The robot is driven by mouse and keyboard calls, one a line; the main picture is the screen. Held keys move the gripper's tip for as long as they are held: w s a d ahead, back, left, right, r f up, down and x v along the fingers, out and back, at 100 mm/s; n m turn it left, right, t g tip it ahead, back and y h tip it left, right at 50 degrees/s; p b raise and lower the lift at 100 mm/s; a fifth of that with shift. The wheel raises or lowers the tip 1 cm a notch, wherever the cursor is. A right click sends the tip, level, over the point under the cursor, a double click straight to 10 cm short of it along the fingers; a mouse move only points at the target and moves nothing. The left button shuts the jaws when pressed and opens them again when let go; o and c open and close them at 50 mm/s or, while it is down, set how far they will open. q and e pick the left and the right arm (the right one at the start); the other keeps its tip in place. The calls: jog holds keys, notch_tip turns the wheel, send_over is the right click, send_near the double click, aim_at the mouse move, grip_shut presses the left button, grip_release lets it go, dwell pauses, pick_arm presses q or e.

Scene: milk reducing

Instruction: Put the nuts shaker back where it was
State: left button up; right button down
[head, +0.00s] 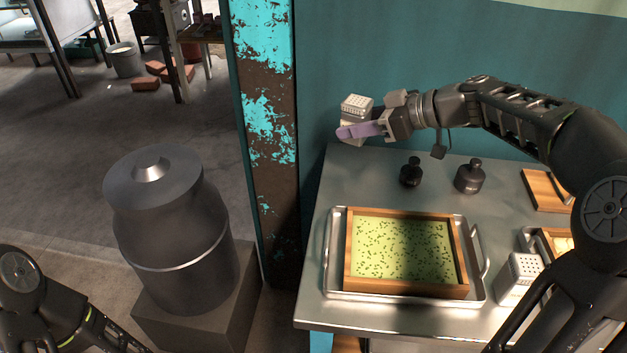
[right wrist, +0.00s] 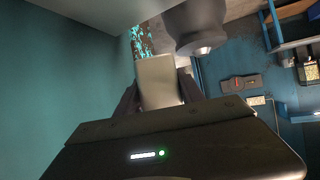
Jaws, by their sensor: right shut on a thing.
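The nuts shaker (head: 356,105), a pale metal box with a perforated top, is held by my right gripper (head: 362,130). It is upright or nearly so, over the back left corner of the metal table (head: 316,262); I cannot tell whether its base touches the table. In the right wrist view the shaker (right wrist: 158,82) sits between the two dark fingers. A second shaker (head: 520,277) with a perforated top stands at the table's right side. My left arm shows at the lower left, but its gripper is out of view.
A metal tray (head: 333,285) holds a wooden frame (head: 407,288) of green mix with dark bits. Two dark bottles (head: 411,172) (head: 470,177) stand behind it. A wooden board (head: 543,190) lies at the right. A teal wall (head: 420,50) closes the back; a post (head: 268,150) stands left.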

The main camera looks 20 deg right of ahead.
jog(key=shift+w+d+r+m, duration=0.1)
jog(key=shift+w+d+m, duration=0.1)
jog(key=shift+m, duration=0.1)
jog(key=shift+s+d, duration=0.1)
jog(key=shift+d, duration=0.05)
send_over(353, 175)
jog(key=shift+f, duration=2.55)
jog(key=shift+f+b, duration=0.35)
jog(key=shift+f, duration=2.15)
jog(key=shift+f, duration=0.1)
jog(key=shift+f, duration=0.1)
jog(key=c, duration=0.7)
grip_release()
